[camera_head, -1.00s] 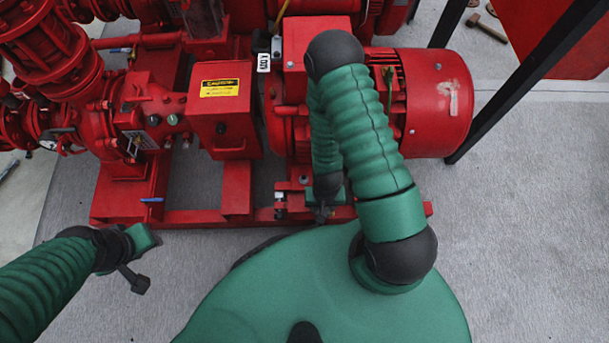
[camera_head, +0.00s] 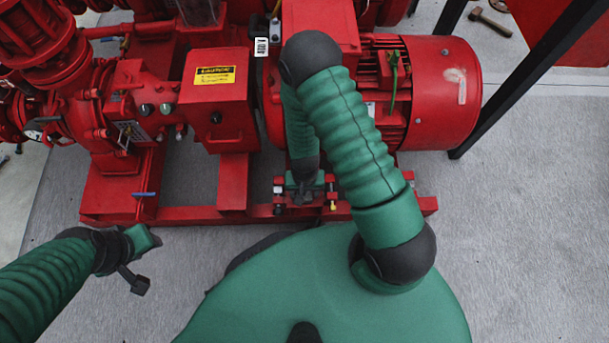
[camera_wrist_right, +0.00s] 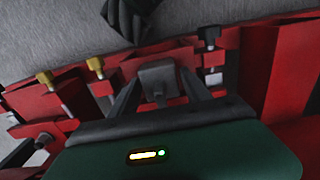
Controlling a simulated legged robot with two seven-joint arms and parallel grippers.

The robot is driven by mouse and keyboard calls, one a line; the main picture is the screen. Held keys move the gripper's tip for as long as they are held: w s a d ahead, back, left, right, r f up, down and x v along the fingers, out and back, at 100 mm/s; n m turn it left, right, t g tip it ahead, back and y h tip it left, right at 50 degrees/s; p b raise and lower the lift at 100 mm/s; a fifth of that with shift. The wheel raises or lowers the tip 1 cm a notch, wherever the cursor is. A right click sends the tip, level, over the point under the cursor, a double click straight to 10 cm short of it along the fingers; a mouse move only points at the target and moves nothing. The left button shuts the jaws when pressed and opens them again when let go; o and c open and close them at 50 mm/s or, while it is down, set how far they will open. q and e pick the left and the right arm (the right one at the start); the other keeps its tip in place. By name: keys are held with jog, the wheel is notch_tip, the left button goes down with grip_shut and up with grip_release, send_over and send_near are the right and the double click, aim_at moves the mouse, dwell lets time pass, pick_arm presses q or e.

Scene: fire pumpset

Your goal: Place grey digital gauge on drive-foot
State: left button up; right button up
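In the right wrist view a small grey block (camera_wrist_right: 157,74), which looks like the grey digital gauge, sits between the two dark fingers of my right gripper (camera_wrist_right: 160,92). The fingers close on its sides. Beneath and around it are red foot and frame parts (camera_wrist_right: 60,105) with bolts; I cannot tell whether the block touches them. In the head view my right gripper (camera_head: 305,193) points down at the red motor foot (camera_head: 331,186), and my forearm hides much of it.
The red motor (camera_head: 440,92) stands above the foot, with a red box (camera_head: 217,112) bearing a yellow label to the left. Brass bolts (camera_wrist_right: 95,66) and a black bolt (camera_wrist_right: 210,38) stick up near the gripper. A black post (camera_head: 505,95) rises at right. Grey floor in front is clear.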

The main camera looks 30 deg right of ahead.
jog(key=shift+o, duration=0.8)
notch_tip(320, 180, up, 12)
jog(key=p, duration=0.7)
jog(key=shift+r+p, duration=0.2)
jog(key=shift+p, duration=0.2)
notch_tip(320, 180, up, 22)
jog(key=a+n+t, duration=0.1)
jog(key=n+t, duration=0.1)
jog(key=n, duration=0.4)
jog(key=shift+w+a+f+t, duration=0.2)
jog(key=shift+w+a+t, duration=0.05)
jog(key=shift+t, duration=0.05)
